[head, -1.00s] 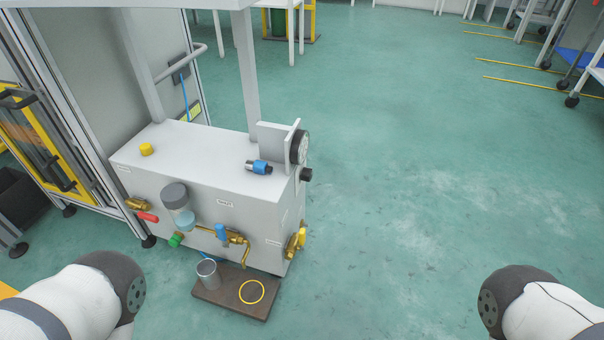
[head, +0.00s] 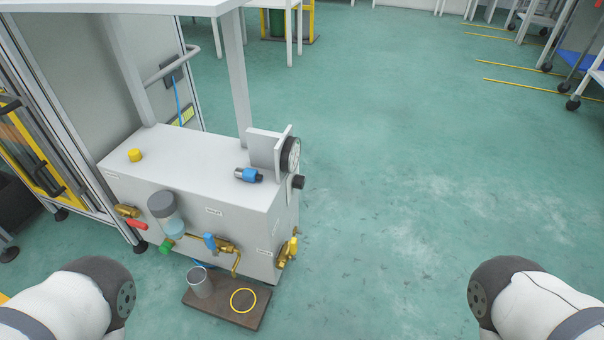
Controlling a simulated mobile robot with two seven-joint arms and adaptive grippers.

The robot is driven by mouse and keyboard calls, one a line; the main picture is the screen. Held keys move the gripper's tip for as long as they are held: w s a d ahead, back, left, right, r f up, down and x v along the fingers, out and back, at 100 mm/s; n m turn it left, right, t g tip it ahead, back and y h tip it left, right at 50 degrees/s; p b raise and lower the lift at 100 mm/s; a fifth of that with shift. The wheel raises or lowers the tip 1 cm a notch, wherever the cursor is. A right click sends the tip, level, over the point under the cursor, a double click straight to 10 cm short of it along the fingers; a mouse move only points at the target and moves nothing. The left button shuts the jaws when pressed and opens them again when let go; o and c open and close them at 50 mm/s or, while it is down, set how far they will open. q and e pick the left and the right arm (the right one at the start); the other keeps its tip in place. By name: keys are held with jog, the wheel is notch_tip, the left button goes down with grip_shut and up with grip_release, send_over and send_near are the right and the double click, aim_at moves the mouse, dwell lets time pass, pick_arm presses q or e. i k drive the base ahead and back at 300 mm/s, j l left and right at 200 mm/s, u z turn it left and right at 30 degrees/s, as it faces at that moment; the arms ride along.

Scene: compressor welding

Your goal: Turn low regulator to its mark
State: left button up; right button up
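A light grey box-shaped station (head: 190,175) stands left of centre. A round dark gauge (head: 291,155) sits on an upright grey bracket (head: 266,147) at its right end. A black knob (head: 298,182) sticks out just below the gauge; I cannot tell for sure that it is the low regulator, and no mark on it is readable. A blue-and-black fitting (head: 248,175) lies on the top beside the bracket. Parts of my two arms show at the lower left and lower right, clear of the station. Neither gripper is in view.
A metal cup (head: 200,283) stands on a brown board (head: 222,311) on the floor. The floor to the right is clear.

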aim_at(299, 180)
jog(key=i+l+u, duration=0.5)
jog(key=l, duration=0.55)
jog(key=i+l+u, duration=0.3)
jog(key=l+u, duration=0.2)
jog(key=l, duration=0.7)
jog(key=i+l+u, duration=0.1)
jog(key=l+u, duration=0.35)
jog(key=l, duration=0.8)
jog(key=k+l+u, duration=0.1)
jog(key=l+u, duration=0.4)
jog(key=l, duration=0.75)
